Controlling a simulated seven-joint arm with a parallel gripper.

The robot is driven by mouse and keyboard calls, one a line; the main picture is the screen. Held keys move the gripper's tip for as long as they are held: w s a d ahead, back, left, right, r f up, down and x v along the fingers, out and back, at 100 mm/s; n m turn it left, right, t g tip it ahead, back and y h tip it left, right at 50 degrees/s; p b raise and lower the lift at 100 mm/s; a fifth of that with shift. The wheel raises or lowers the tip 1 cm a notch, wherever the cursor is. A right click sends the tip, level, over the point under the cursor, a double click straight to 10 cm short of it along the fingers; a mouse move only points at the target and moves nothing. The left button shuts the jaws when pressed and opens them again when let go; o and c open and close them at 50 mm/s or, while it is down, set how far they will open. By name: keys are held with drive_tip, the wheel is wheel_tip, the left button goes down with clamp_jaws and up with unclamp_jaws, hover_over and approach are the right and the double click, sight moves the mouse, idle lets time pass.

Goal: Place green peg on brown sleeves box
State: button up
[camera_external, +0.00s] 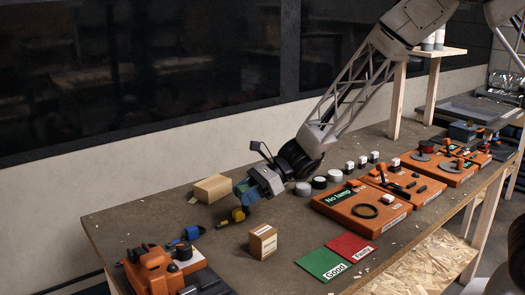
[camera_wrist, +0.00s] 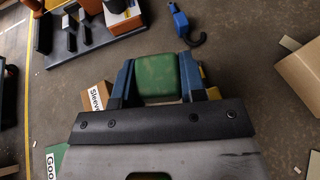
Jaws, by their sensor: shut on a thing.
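The green peg (camera_wrist: 158,77) is between the blue fingers of my gripper (camera_wrist: 165,85) in the wrist view, and my gripper is shut on it. In the external view my gripper (camera_external: 246,193) is above the left part of the table, and the peg is hard to make out between the fingers. The brown sleeves box (camera_external: 262,242) stands on the table, to the right of and nearer the camera than my gripper. In the wrist view the box (camera_wrist: 97,97) is left of the peg, partly hidden by my gripper, with its "Sleeve" label partly showing.
A cardboard box (camera_external: 212,188) stands behind my gripper. A yellow-black tool (camera_external: 238,214) and a blue tool (camera_external: 192,233) lie nearby. An orange tool station (camera_external: 152,270) is at the front left. Green (camera_external: 324,264) and red (camera_external: 350,247) mats lie right of the sleeves box.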

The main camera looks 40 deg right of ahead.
drive_tip(key=r, duration=1)
drive_tip(key=shift+s+d+r, duration=0.1)
drive_tip(key=shift+s+r, duration=0.2)
drive_tip(key=shift+r, duration=0.1)
drive_tip(key=s+d+n+g, duration=0.1)
drive_tip(key=s+d, duration=0.3)
drive_tip(key=s, duration=0.7)
drive_tip(key=s+d+n+g, duration=0.1)
drive_tip(key=s+d+g, duration=0.15)
drive_tip(key=s, duration=0.95)
drive_tip(key=shift+t, duration=0.35)
drive_tip(key=shift+w+d+f, duration=0.1)
drive_tip(key=shift+d+f, duration=0.05)
drive_tip(key=shift+f, duration=1.2)
drive_tip(key=shift+w+d+f, duration=0.1)
drive_tip(key=shift+d+f, duration=0.05)
drive_tip(key=shift+f, duration=1.15)
drive_tip(key=shift+w+a, duration=0.1)
drive_tip(key=shift+w, duration=0.05)
hover_over(263, 228)
drive_tip(key=shift+f, duration=0.75)
drive_tip(key=shift+f, duration=1.75)
